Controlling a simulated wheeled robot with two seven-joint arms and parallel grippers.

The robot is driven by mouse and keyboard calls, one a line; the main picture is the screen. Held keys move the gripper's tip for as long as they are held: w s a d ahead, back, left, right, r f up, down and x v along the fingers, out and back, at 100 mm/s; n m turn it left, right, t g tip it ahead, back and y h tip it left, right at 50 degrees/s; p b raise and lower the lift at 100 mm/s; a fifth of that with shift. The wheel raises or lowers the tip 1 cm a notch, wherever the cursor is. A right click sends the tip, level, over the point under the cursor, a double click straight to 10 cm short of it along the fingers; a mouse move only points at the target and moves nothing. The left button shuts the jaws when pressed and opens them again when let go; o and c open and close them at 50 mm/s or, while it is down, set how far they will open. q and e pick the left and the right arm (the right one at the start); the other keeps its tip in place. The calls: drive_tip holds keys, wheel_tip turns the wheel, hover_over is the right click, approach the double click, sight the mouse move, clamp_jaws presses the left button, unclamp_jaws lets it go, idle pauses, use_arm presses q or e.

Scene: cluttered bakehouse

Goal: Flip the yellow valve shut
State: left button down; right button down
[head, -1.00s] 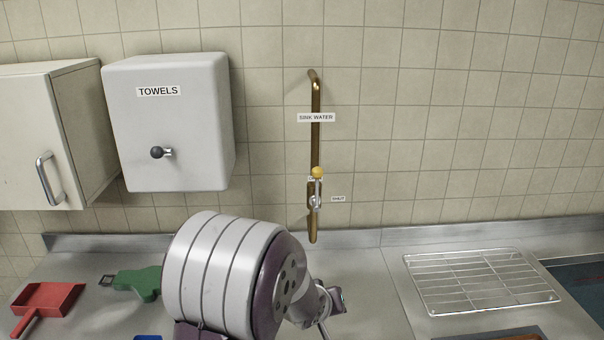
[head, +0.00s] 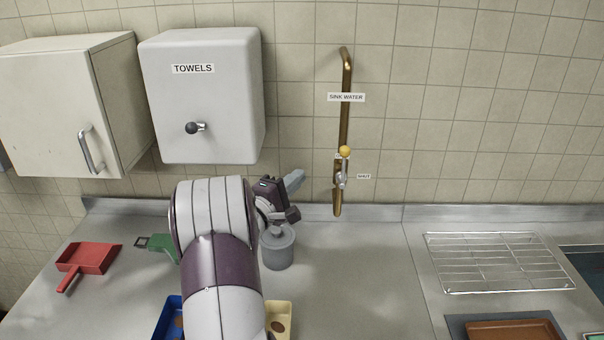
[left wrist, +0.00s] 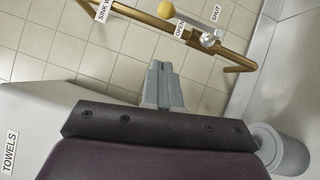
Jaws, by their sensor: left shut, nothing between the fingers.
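The yellow valve knob (head: 345,151) is on a silver lever on the brass pipe (head: 346,108), under the SINK WATER label. The lever points up along the pipe, and the SHUT label (head: 363,176) is to its right. The knob also shows at the top of the left wrist view (left wrist: 165,10), near the OPEN label (left wrist: 180,29) and the lever's pivot (left wrist: 209,38). My left gripper (head: 294,181) is shut and empty, left of the valve and apart from it. Its fingers show together in the left wrist view (left wrist: 160,68). My right gripper is not in view.
A towel dispenser (head: 207,100) with a dark knob hangs left of the valve, beside a wall cabinet (head: 65,105). A grey lidded pot (head: 277,250) stands below my left gripper. A wire rack (head: 498,262) is on the right counter. The wall right of the pipe is clear.

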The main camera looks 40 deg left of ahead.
sight(343, 165)
use_arm(q)
drive_tip(key=w+d+r+p, duration=0.1)
drive_tip(key=w+p, duration=0.3)
drive_tip(key=w, duration=0.6)
drive_tip(key=shift+w+d+r, duration=0.15)
drive_tip(key=shift+d+r, duration=0.1)
drive_tip(key=shift+d, duration=0.15)
drive_tip(key=shift+r, duration=0.1)
